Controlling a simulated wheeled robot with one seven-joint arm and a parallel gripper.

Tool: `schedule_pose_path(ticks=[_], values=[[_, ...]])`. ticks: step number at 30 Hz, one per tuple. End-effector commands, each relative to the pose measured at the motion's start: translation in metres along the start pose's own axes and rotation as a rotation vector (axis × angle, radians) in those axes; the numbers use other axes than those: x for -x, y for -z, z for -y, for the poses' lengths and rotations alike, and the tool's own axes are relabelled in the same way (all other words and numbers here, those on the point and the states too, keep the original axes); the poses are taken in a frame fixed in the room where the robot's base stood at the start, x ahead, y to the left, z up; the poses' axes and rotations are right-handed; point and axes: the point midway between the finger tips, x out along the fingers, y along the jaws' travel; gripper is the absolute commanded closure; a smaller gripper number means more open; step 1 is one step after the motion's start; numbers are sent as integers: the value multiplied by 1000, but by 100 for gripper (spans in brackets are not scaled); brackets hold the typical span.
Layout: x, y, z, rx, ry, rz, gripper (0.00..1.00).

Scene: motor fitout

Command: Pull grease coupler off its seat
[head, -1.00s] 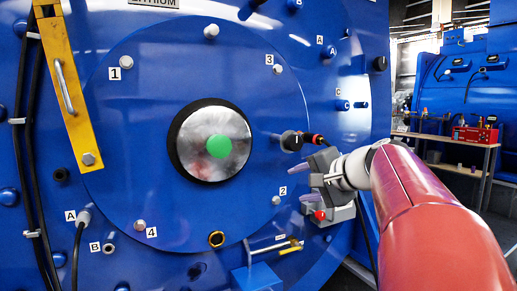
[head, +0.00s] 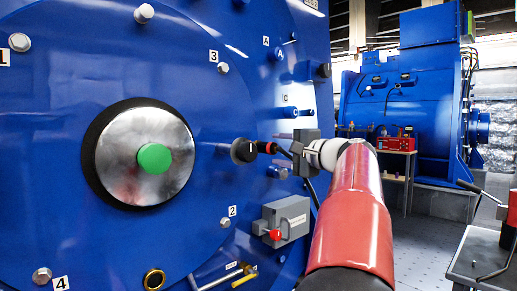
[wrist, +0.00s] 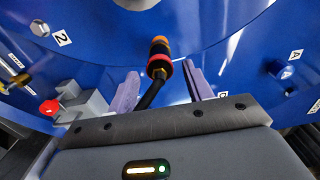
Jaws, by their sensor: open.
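The grease coupler (head: 266,147) is a short black piece with red and orange bands, at the black round fitting (head: 243,151) marked I on the blue motor face. In the wrist view the coupler (wrist: 159,60) stands ahead between the fingers, with its black hose running back toward the palm. My gripper (wrist: 162,86) is open, with one purple finger on each side of the coupler and hose. Visible gaps separate both fingers from the coupler. In the head view my gripper (head: 297,148) is just right of the coupler, and its fingers are hard to make out.
A grey box with a red knob (head: 275,234) juts from the motor face below my gripper. A yellow-handled lever (head: 243,276) is below that. A bench with red equipment (head: 393,143) stands behind at right. A grey table (head: 480,262) is at the lower right.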

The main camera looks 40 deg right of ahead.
Motion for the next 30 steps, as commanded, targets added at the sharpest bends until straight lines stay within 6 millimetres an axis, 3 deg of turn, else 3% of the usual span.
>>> schedule_pose_path(ticks=[8,21,30], values=[[-7,-1,0,0,-1,2,49],[-66,-1,2,0,-2,3,49],[-89,-1,0,1,-1,2,49]])
